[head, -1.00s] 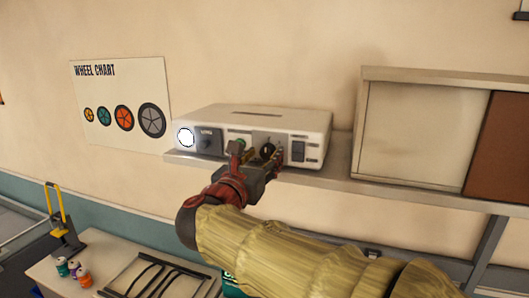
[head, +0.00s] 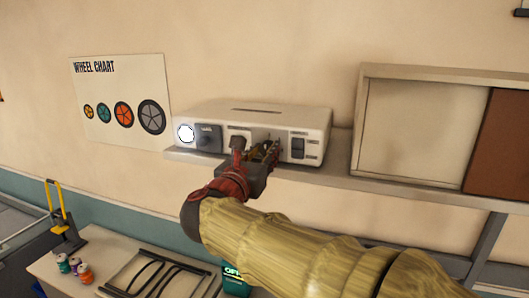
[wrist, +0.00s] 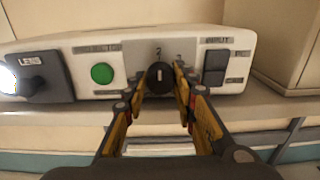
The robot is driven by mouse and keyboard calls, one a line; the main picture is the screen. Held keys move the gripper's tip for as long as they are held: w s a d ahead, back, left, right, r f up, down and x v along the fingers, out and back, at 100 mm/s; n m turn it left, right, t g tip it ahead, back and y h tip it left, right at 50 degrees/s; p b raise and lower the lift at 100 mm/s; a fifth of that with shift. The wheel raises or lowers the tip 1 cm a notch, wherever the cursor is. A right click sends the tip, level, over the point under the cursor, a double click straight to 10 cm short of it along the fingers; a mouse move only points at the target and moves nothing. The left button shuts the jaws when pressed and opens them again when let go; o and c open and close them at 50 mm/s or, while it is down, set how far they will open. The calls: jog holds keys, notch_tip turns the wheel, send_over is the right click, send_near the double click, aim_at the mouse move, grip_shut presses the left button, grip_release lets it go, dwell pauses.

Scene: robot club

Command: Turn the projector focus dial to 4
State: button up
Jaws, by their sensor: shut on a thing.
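The white projector (head: 285,117) sits on a wall shelf, and its front also shows in the wrist view (wrist: 95,50). The dark round focus dial (wrist: 160,75) is on a grey panel at the front, with a pale pointer mark that stands about upright. Small numerals show above the dial, a 2 among them; the other marks are too small or hidden. My gripper (wrist: 162,82) has its fingers on both sides of the dial, shut on it. In the head view my gripper (head: 257,150) hides the dial.
A green button (wrist: 102,74) and the lens block (wrist: 38,77) are left of the dial; dark switches (wrist: 215,66) are right. The shelf (head: 345,165) runs below. A framed board (head: 425,135) stands at right. Cans (head: 75,268) and a rack are on the table below.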

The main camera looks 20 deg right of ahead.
jog(key=shift+c, duration=1.4)
jog(key=shift+f+b, duration=0.1)
jog(key=shift+b, duration=0.4)
jog(key=m+b, duration=0.1)
jog(key=b, duration=0.1)
jog(key=m+b, duration=0.2)
jog(key=b, duration=0.1)
jog(key=m+b, duration=0.1)
jog(key=b, duration=0.1)
jog(key=shift+f+m, duration=0.25)
jog(key=shift+m, duration=0.15)
jog(key=m+b, duration=0.4)
jog(key=b, duration=0.2)
jog(key=shift+b, duration=0.3)
jog(key=m+b, duration=0.5)
jog(key=b, duration=0.1)
jog(key=shift+m+b, duration=0.35)
jog(key=shift+m, duration=0.05)
jog(key=m+b, duration=0.5)
jog(key=shift+r, duration=0.15)
